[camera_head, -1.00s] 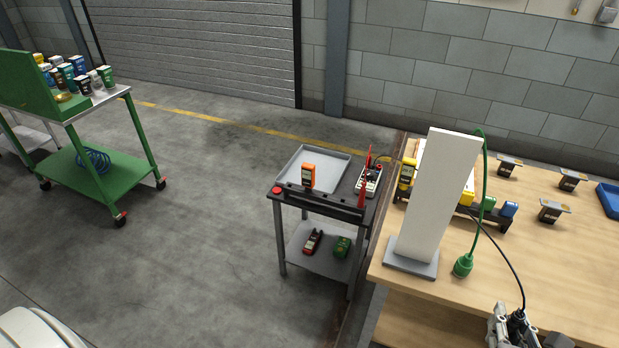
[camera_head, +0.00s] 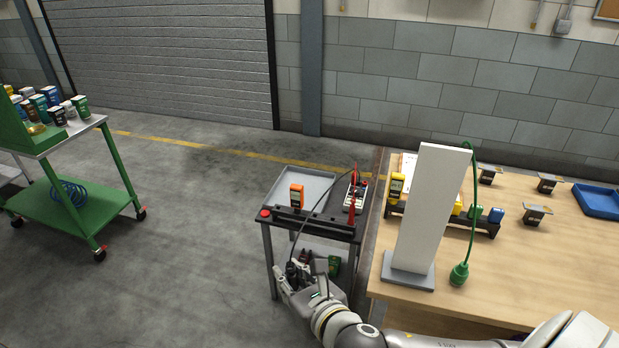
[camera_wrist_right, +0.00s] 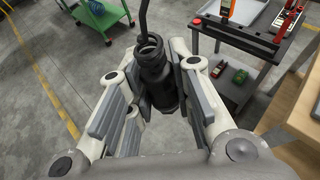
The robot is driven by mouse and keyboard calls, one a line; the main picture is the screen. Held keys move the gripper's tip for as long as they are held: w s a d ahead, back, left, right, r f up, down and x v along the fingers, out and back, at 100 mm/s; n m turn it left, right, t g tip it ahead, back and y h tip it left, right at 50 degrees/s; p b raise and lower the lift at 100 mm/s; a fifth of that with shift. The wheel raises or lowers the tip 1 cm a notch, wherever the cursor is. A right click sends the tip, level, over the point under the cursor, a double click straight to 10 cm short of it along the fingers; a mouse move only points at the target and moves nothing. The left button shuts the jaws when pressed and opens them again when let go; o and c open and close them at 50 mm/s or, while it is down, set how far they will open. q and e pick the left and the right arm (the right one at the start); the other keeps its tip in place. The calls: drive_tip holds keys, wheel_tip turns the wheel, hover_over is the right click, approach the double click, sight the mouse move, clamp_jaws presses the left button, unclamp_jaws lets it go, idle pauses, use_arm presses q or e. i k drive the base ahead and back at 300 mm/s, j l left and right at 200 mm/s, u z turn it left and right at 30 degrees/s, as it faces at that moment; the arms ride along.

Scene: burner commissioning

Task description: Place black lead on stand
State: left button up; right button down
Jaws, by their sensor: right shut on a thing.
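My right gripper (camera_head: 300,268) is in front of the small dark cart, near the height of its top. It is shut on the black lead's thick end (camera_wrist_right: 158,82), which shows upright between the fingers in the right wrist view. The lead's thin black cable (camera_head: 312,212) rises from the gripper and arcs over the cart top toward a small device (camera_head: 356,190). A long black stand (camera_head: 318,221) runs along the cart's front edge; it also shows in the right wrist view (camera_wrist_right: 238,36), apart from the lead. A red lead (camera_head: 352,208) stands upright at its right end. My left gripper is out of view.
The cart carries a grey tray (camera_head: 287,178) and an orange meter (camera_head: 297,196). To the right, a wooden bench (camera_head: 530,270) holds a tall white panel (camera_head: 430,210) and a green lead (camera_head: 460,274). Clear floor lies left, before a green trolley (camera_head: 75,210).

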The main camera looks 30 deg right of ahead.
sight(335, 214)
drive_tip(key=i+u, duration=0.5)
drive_tip(key=i, duration=0.9)
drive_tip(key=i+z, duration=0.15)
drive_tip(key=i, duration=0.45)
drive_tip(key=i+z, duration=0.15)
drive_tip(key=i, duration=0.45)
drive_tip(key=i+j+z, duration=0.15)
drive_tip(key=i, duration=0.45)
drive_tip(key=i+l+z, duration=0.15)
drive_tip(key=i+z, duration=0.3)
drive_tip(key=i+l+z, duration=0.1)
drive_tip(key=i+z, duration=0.6)
drive_tip(key=z, duration=0.15)
drive_tip(key=i+j+z, duration=0.4)
drive_tip(key=i+l+z, duration=0.2)
drive_tip(key=z, duration=0.25)
drive_tip(key=i+l+z, duration=0.1)
drive_tip(key=i+z, duration=0.6)
drive_tip(key=z, duration=0.15)
drive_tip(key=i+z, duration=0.3)
drive_tip(key=z, duration=0.15)
drive_tip(key=i+j+z, duration=0.1)
drive_tip(key=z, duration=1)
